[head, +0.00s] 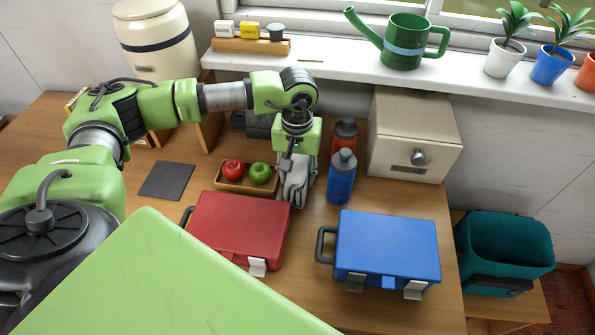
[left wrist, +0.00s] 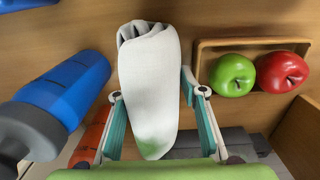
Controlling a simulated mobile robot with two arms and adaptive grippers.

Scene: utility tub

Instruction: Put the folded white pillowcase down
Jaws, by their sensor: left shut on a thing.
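The folded white pillowcase (left wrist: 150,75) is a rolled, upright-looking bundle between the two fingers of my left gripper (left wrist: 157,100) in the left wrist view. In the head view the left gripper (head: 295,172) points down at the back of the wooden table, with the pale pillowcase (head: 300,185) in its jaws. It is between the fruit tray and the blue bottle. I cannot tell whether the pillowcase's lower end touches the table. My right gripper is not in view.
A wooden tray (head: 232,186) with a red and a green apple is just left. A blue bottle (head: 341,180) and an orange bottle (head: 345,134) are just right. A red case (head: 240,225) and a blue case (head: 388,245) lie in front. A beige box (head: 415,135) stands behind right.

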